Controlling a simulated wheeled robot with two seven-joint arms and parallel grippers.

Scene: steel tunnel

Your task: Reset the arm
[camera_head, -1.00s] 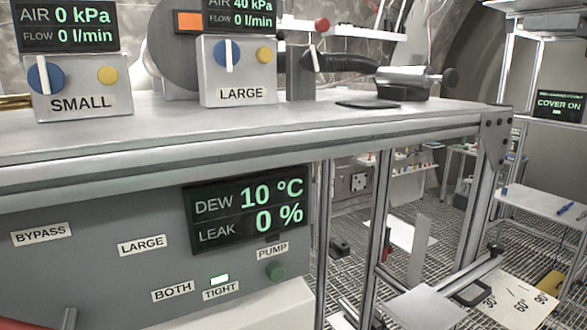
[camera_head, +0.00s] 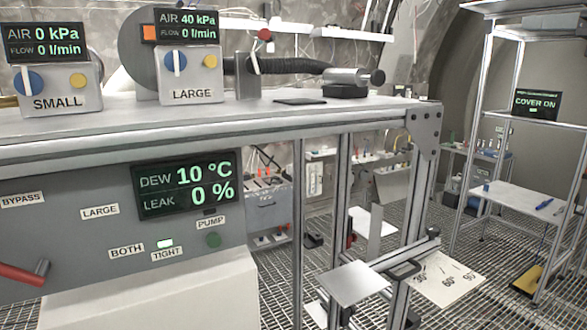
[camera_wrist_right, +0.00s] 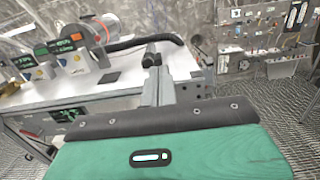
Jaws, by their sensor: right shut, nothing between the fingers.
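My right gripper (camera_wrist_right: 152,60) shows in the right wrist view. Its grey fingers with dark tips stick out beyond the green, black-edged wrist body (camera_wrist_right: 170,155). They look shut and empty, over the bench with the gauge boxes in the picture; I cannot tell their height above it. I cannot make out either gripper or an arm in the head view. The steel bench (camera_head: 300,117) carries the SMALL box (camera_head: 55,90), the LARGE box (camera_head: 190,80) and a black hose (camera_head: 285,67) leading to a grey cylinder (camera_head: 345,82).
Below the bench is a grey panel (camera_head: 75,245) with a DEW and LEAK display (camera_head: 188,184) and a red-handled lever (camera_head: 22,273). An angle-marked plate (camera_head: 450,278) lies right of the frame legs. A shelf rack (camera_head: 515,192) stands at right. Grated floor shows between.

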